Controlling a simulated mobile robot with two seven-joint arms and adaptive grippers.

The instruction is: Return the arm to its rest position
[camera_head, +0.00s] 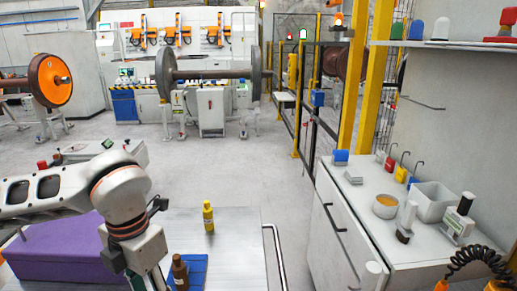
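My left arm comes in from the left, bent at a white and dark wrist joint. My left gripper (148,268) points down at the bottom of the view, over the grey table top and beside a brown bottle (180,272). Its fingertips are cut off by the lower edge, so I cannot see whether it is open or holds anything. My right arm and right gripper are not in view.
A purple box (70,250) lies behind and left of the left gripper. The brown bottle stands at a blue tray (199,268); a yellow bottle (208,217) stands farther back. A metal rail (275,250) edges the table. A cluttered white cabinet (340,235) stands right.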

